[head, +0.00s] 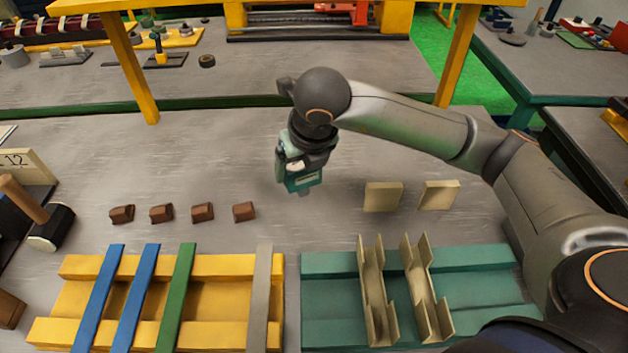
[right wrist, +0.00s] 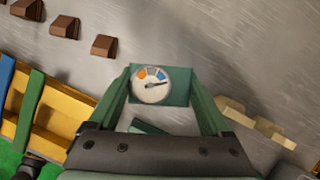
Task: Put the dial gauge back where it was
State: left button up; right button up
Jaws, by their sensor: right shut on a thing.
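The dial gauge (right wrist: 152,85) shows in the right wrist view, with a round white face, orange and blue segments and a dark needle. A teal plate shows behind the face. My right gripper (right wrist: 162,92) is shut on it, one green finger on each side. In the head view my right gripper (head: 302,178) hangs above the grey table (head: 330,222), between the brown blocks (head: 202,212) and the beige blocks (head: 383,196). The gauge's face is hard to make out there. My left gripper is not in view.
A yellow tray (head: 215,335) with blue, green and grey strips lies front left. A teal tray (head: 325,292) with two beige channels (head: 373,290) lies front right. A hammer (head: 47,228) lies at left. A yellow frame post (head: 133,70) stands behind. Table between the block rows is clear.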

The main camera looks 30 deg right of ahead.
jog(key=shift+w+d+f, duration=0.1)
jog(key=shift+d+f, duration=1)
jog(key=shift+f, duration=0.15)
jog(key=f, duration=0.3)
jog(key=shift+d+f, duration=0.1)
jog(key=shift+d, duration=0.3)
jog(key=shift+f, duration=0.4)
jog(key=shift+f, duration=0.1)
jog(key=shift+f+b, duration=0.55)
jog(key=shift+b, duration=0.15)
jog(key=shift+r, duration=0.1)
jog(key=o, duration=1.2)
jog(key=shift+c, duration=0.2)
